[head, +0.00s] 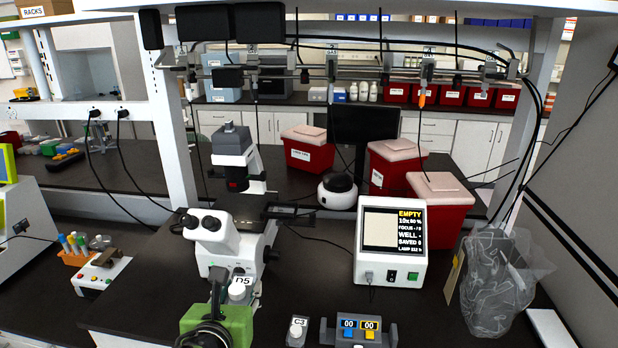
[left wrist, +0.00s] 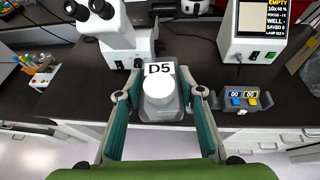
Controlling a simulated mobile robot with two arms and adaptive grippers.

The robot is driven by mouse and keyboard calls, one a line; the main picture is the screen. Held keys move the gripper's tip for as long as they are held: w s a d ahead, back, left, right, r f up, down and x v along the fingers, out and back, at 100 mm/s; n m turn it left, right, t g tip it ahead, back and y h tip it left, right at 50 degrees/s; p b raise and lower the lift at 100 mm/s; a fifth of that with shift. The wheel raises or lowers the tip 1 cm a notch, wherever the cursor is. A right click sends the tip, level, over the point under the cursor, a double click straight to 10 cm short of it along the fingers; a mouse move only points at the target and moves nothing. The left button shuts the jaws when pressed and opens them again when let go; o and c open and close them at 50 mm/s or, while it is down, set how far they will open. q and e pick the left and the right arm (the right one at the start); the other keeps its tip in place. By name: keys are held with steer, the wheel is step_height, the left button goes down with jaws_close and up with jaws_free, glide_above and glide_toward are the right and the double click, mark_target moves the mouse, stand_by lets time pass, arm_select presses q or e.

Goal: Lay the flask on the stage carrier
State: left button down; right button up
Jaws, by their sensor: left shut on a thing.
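The flask (head: 240,289) is clear with a white cap and a D5 label. My left gripper (left wrist: 160,96) is shut on it, with one finger on each side; the flask also shows in the left wrist view (left wrist: 160,112). In the head view the flask is in front of the white microscope (head: 217,239), below its eyepieces. The black stage (head: 262,208) sits behind the eyepieces, with a dark frame at its right that may be the carrier (head: 290,212); the microscope head partly hides it. My right gripper is not in view.
A C3-labelled flask (head: 297,331) stands at the front edge beside a button box (head: 358,330). A display unit (head: 391,243) stands right of the microscope. Bench between microscope and display is mostly clear.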

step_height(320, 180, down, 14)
steer(key=b, duration=1.3)
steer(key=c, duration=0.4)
arm_select(q)
steer(key=s+f+n+g+y, duration=0.1)
steer(key=s+f+n+y, duration=0.3)
steer(key=s+f, duration=0.8)
step_height(320, 180, down, 2)
steer(key=shift+s+a+n+g+y, duration=0.3)
steer(key=shift+s+n+y, duration=0.1)
steer(key=shift+y, duration=0.3)
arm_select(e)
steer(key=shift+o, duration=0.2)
